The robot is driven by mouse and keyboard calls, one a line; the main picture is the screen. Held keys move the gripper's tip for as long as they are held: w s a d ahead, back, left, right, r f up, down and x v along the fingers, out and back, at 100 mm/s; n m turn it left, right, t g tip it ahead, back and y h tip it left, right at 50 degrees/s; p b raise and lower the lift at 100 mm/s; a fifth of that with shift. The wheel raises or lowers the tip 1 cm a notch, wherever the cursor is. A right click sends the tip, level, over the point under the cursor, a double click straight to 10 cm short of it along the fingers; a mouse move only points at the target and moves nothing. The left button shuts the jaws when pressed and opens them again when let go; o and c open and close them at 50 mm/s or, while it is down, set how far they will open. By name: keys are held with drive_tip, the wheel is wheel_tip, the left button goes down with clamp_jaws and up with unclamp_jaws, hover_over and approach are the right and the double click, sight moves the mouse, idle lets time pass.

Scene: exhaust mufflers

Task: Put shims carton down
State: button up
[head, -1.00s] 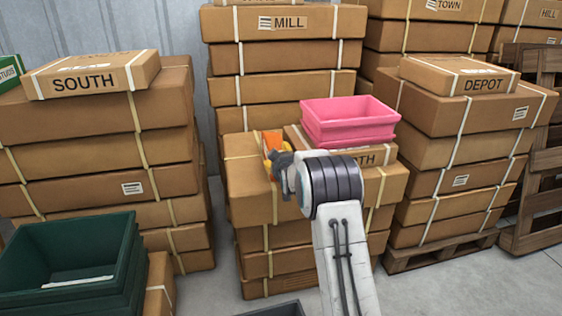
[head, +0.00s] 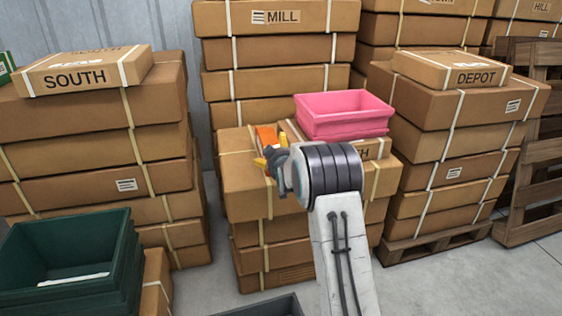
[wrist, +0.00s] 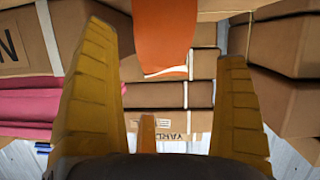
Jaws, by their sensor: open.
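The orange carton, which I take to be the shims carton (head: 266,136), rests on top of the middle stack of brown boxes (head: 240,181), near its left side. My arm hides its lower part in the head view. In the wrist view the orange carton (wrist: 163,35) shows at the top centre, between the two yellow fingers with a gap on each side. My gripper (wrist: 164,48) is open and holds nothing. In the head view my gripper (head: 270,155) is right in front of the carton.
A pink bin (head: 345,122) stands on a flat box right of the carton, close to my wrist. A green bin (head: 65,262) is at lower left.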

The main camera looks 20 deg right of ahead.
drive_tip(key=s+a+r+g+y, duration=0.1)
drive_tip(key=s+a, duration=0.3)
drive_tip(key=s, duration=0.4)
drive_tip(key=s+a+r+g+y+p, duration=0.1)
drive_tip(key=s+a, duration=0.3)
drive_tip(key=s, duration=0.4)
drive_tip(key=s+a+r+g, duration=0.1)
drive_tip(key=s+a+g, duration=0.2)
drive_tip(key=s, duration=0.5)
drive_tip(key=shift+a+n+y, duration=0.3)
drive_tip(key=shift+a+y, duration=0.1)
drive_tip(key=shift+a, duration=0.25)
drive_tip(key=shift+o, duration=0.8)
drive_tip(key=s+a+f+g, duration=0.1)
drive_tip(key=s+a+g, duration=0.1)
drive_tip(key=s, duration=0.9)
drive_tip(key=s+a+f+g+y, duration=0.1)
drive_tip(key=s+a+g, duration=0.2)
drive_tip(key=s, duration=0.9)
drive_tip(key=shift+a+f+g, duration=0.15)
drive_tip(key=shift+a+g, duration=0.05)
drive_tip(key=shift+g, duration=0.6)
drive_tip(key=shift+s, duration=0.35)
